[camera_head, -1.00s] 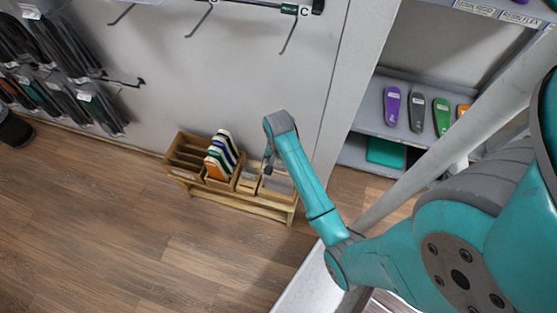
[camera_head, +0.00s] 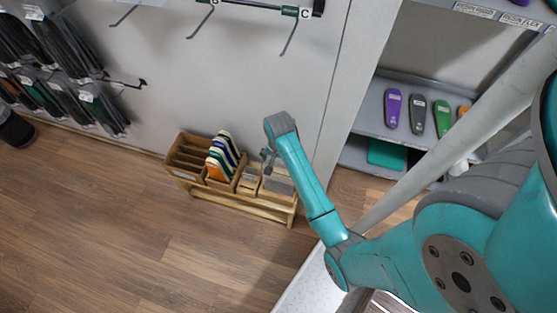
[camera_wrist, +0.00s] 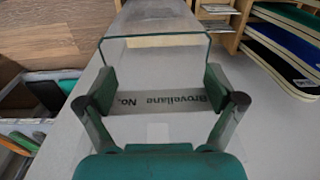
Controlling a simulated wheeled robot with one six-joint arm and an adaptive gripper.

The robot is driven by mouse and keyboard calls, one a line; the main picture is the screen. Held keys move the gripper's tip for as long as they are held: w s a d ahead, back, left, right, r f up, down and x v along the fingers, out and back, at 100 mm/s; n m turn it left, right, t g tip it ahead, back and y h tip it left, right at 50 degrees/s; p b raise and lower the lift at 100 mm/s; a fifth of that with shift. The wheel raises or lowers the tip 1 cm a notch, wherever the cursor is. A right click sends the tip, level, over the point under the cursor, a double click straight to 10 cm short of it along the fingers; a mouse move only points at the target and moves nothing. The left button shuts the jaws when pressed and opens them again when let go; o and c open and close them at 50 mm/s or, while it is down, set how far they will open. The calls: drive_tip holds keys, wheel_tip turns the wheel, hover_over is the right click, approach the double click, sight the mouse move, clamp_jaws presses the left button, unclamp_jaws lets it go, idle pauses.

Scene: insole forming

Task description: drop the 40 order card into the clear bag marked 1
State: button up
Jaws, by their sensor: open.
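My gripper (camera_wrist: 158,103) is open in the wrist view, with one finger at each side. I cannot pick out the 40 order card. In the head view my gripper (camera_head: 268,160) is over the right part of a wooden rack (camera_head: 225,206), where small grey contents are too small to identify.
Shelves with purple, grey and green insoles (camera_head: 443,118) stand at the right. Packs hang from wall hooks at the left. The wooden floor (camera_head: 120,220) before the rack is clear.

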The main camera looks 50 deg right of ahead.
drive_tip(key=shift+s+a+f+g+y, duration=0.15)
drive_tip(key=shift+s+a+f, duration=0.2)
drive_tip(key=shift+f, duration=0.15)
drive_tip(key=shift+s+a+f+g+y, duration=0.15)
drive_tip(key=shift+s+a+f, duration=0.15)
drive_tip(key=shift+f, duration=0.2)
wheel_tip(320, 180, up, 9)
drive_tip(key=w+d, duration=0.1)
drive_tip(key=shift+r, duration=0.2)
drive_tip(key=s+a+f+n+t+h, duration=0.1)
drive_tip(key=s+a+f+n+t, duration=0.15)
drive_tip(key=s+a, duration=0.3)
drive_tip(key=s+a+f+n+t+h, duration=0.1)
drive_tip(key=s+a+f+n+t, duration=0.1)
drive_tip(key=s+a+n+t, duration=0.4)
drive_tip(key=s+a+r+n+t+y, duration=0.1)
drive_tip(key=s+a+r+n+t, duration=0.1)
drive_tip(key=s+r, duration=0.5)
drive_tip(key=s+a+r+n+t, duration=0.3)
drive_tip(key=s+a+r, duration=0.3)
drive_tip(key=r, duration=0.9)
drive_tip(key=shift+s+a+t+y, duration=0.4)
drive_tip(key=shift+s+t, duration=0.15)
drive_tip(key=shift+t, duration=0.1)
